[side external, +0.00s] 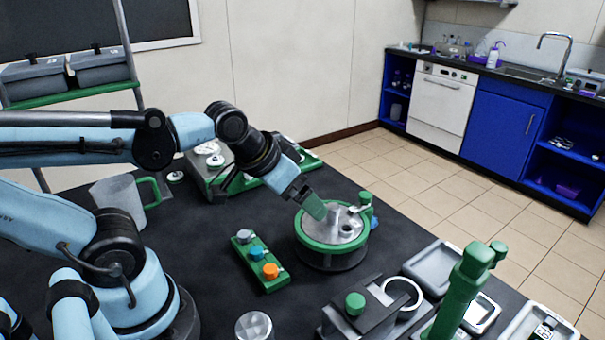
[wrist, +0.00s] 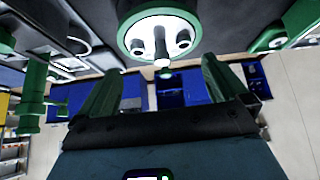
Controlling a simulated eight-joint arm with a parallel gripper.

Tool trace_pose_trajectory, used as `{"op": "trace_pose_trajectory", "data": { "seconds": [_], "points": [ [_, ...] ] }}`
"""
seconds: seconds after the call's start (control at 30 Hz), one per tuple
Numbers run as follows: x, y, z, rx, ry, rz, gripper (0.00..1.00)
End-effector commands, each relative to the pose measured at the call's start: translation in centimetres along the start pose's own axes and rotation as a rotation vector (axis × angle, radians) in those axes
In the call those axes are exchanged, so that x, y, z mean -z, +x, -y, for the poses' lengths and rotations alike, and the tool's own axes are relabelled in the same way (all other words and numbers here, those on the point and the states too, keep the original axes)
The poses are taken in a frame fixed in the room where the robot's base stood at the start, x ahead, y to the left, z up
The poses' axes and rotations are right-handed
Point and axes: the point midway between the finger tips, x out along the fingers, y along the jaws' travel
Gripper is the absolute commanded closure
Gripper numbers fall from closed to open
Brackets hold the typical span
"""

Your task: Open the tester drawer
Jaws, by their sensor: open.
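My gripper (side external: 314,206) is in the air over the left part of a round, green-rimmed vessel (side external: 318,249) with a metal top. In the wrist view its two green fingers (wrist: 160,88) stand apart with nothing between them. A dark grey box with a green knob (side external: 355,303) stands at the front of the table and may be the tester with its drawer; the frames do not make this certain. My gripper is behind this box and apart from it. The box's lower part is cut off by the picture edge.
A block with grey, blue and orange knobs (side external: 260,264) lies left of the vessel. A tall green-handled device (side external: 468,285) and grey trays (side external: 436,262) stand at right. A clear jug (side external: 122,196) is by my arm.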

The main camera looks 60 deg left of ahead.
Motion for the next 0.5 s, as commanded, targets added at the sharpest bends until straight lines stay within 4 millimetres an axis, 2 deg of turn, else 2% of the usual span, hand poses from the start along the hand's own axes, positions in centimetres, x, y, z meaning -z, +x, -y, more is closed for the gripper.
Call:
{"op": "trace_pose_trajectory", "data": {
  "seconds": [0.03,0.17,0.3,0.5],
  "points": [
    [-0.5,0.1,-0.3,-0.006,0.015,-0.006,0.06],
    [-0.2,0.1,0.1,0.003,-0.015,0.005,0.26],
    [1.8,-0.3,2.7,0.053,-0.181,0.071,0.47],
    [4.9,-0.7,8.8,0.162,-0.539,0.200,0.48]
  ]
}}
